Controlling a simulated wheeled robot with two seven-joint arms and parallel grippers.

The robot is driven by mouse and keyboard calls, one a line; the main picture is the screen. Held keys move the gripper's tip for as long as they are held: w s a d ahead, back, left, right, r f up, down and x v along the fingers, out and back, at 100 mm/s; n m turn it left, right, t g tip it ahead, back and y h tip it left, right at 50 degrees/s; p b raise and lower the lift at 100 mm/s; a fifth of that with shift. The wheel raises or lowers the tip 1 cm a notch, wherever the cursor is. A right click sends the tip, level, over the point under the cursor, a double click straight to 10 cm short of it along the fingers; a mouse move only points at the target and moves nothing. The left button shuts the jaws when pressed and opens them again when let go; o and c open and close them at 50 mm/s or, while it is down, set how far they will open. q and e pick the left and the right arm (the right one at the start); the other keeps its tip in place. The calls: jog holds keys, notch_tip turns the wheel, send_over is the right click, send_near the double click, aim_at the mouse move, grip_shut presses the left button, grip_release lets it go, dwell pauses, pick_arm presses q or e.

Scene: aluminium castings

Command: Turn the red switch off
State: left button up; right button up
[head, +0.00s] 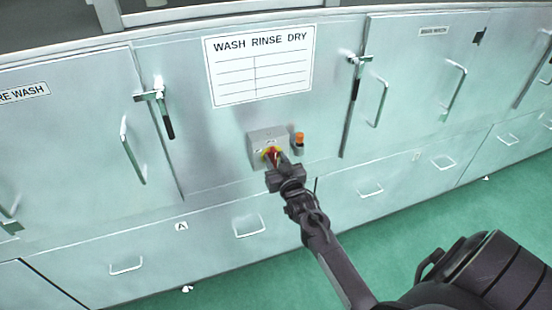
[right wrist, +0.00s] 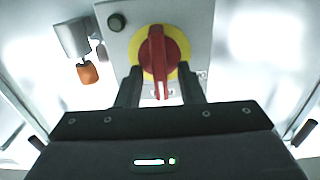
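The red switch (right wrist: 157,52) is a rotary knob on a yellow disc, on the front of a grey box (right wrist: 118,38). In the right wrist view its handle stands about upright. In the head view the switch (head: 271,154) is partly hidden by my right gripper (head: 277,163). My right gripper, also in the right wrist view (right wrist: 160,82), is open, with one finger on each side of the lower part of the knob. I cannot tell whether the fingers touch it. My left gripper is not in view.
An orange-capped fitting (head: 299,138) sits just right of the box. A "WASH RINSE DRY" sign (head: 258,66) is above. Latched doors with handles (head: 132,158) flank the panel, and drawer handles (head: 250,228) run below.

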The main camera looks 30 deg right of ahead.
grip_shut()
jog(key=shift+n, duration=0.3)
jog(key=n, duration=0.4)
jog(key=shift+w+a+f, duration=0.1)
jog(key=shift+a, duration=0.15)
jog(key=n, duration=0.5)
jog(key=shift+a+f, duration=0.1)
jog(key=shift+a, duration=0.05)
jog(key=shift+a+f+n, duration=0.1)
jog(key=shift+f+n, duration=0.05)
jog(key=shift+n, duration=1.3)
jog(key=shift+f+n, duration=0.15)
jog(key=shift+n, duration=1.25)
jog(key=shift+a+f+n, duration=0.1)
jog(key=shift+f+n, duration=0.05)
jog(key=shift+n, duration=1.3)
